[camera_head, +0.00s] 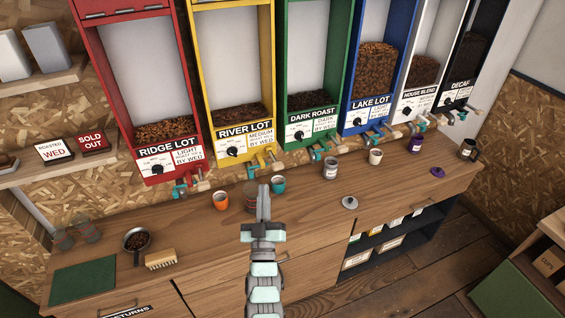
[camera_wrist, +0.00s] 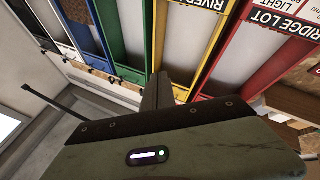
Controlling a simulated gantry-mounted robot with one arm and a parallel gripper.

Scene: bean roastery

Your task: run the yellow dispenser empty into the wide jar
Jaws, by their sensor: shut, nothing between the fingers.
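The yellow dispenser (camera_head: 194,55), labelled RIVER LOT, stands second from the left, with a low layer of dark beans (camera_head: 240,113) at its bottom. Its spout and handle (camera_head: 265,160) hang above the counter. It also shows upside down in the wrist view (camera_wrist: 227,50). My gripper (camera_head: 263,190) is shut and empty, pointing up in front of the yellow dispenser; its fingers show in the wrist view (camera_wrist: 158,92). An open labelled jar (camera_head: 330,169) stands on the counter to the right. A brownish vessel (camera_head: 250,194) is partly hidden behind my gripper. I cannot tell which is the wide jar.
An orange cup (camera_head: 221,201) and a teal cup (camera_head: 278,184) flank my gripper.

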